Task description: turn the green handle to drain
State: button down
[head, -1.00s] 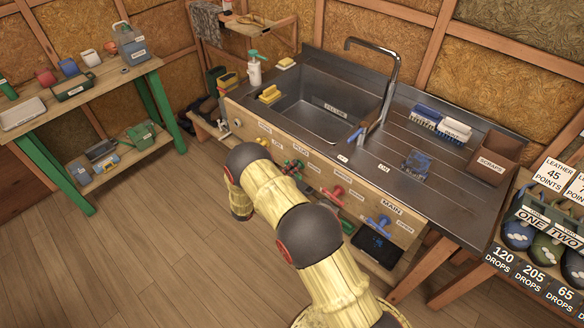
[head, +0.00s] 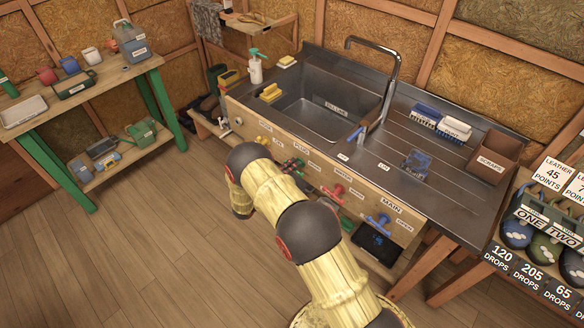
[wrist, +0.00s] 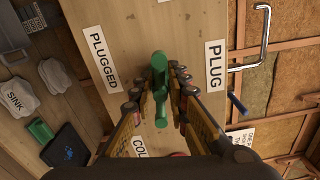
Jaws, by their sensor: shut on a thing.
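The green handle (wrist: 160,62) sits on the wooden sink panel (wrist: 122,25) between the PLUGGED label (wrist: 103,58) and the PLUG label (wrist: 216,64) in the wrist view. It lies lengthwise between my fingers, its bar running up and down the picture. My gripper (wrist: 163,82) is shut on it, with one dark jointed finger on each side. In the head view a little green shows at the panel just past my arm (head: 287,163). My arm hides most of the handle and gripper there.
A red valve (head: 335,191) and a blue valve (head: 378,222) stand out from the panel to the right. Above are the sink basin (head: 318,117) and tap (head: 386,60). A green-legged bench (head: 155,103) stands at left. The floor between is clear.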

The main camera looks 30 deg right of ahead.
jog(key=c, duration=1.9)
grip_release()
jog(key=shift+a+f, duration=0.1)
jog(key=shift+o, duration=0.3)
jog(key=v, duration=1.2)
